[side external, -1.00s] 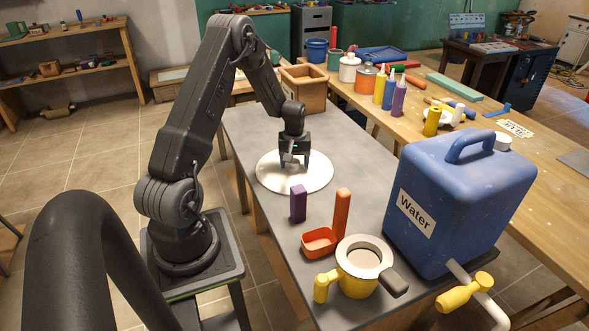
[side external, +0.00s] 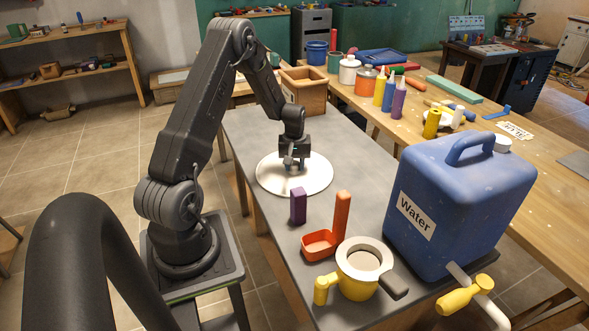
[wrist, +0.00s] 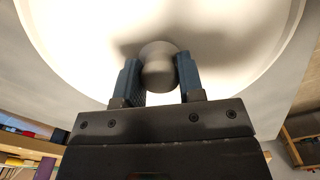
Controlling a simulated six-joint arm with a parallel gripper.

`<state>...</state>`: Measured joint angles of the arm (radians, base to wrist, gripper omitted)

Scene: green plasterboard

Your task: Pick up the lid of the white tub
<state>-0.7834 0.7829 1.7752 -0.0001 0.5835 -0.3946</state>
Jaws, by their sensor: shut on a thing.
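The white round lid (side external: 317,181) lies level over the grey table, and it fills much of the wrist view (wrist: 75,30). A grey knob (wrist: 158,68) stands at its middle. My gripper (side external: 294,165) points straight down over the middle of the lid. In the wrist view its two blue fingers lie on either side of the knob, shut on it. I cannot make out the tub's walls under the lid, and no clear gap shows beneath it.
On the grey table (side external: 245,125) stand a purple block (side external: 298,206), a red scoop (side external: 320,243), a yellow-handled pot (side external: 358,278) and a big blue water canister (side external: 455,205). A wooden box (side external: 304,90) stands behind. The air above the lid is clear, apart from my arm.

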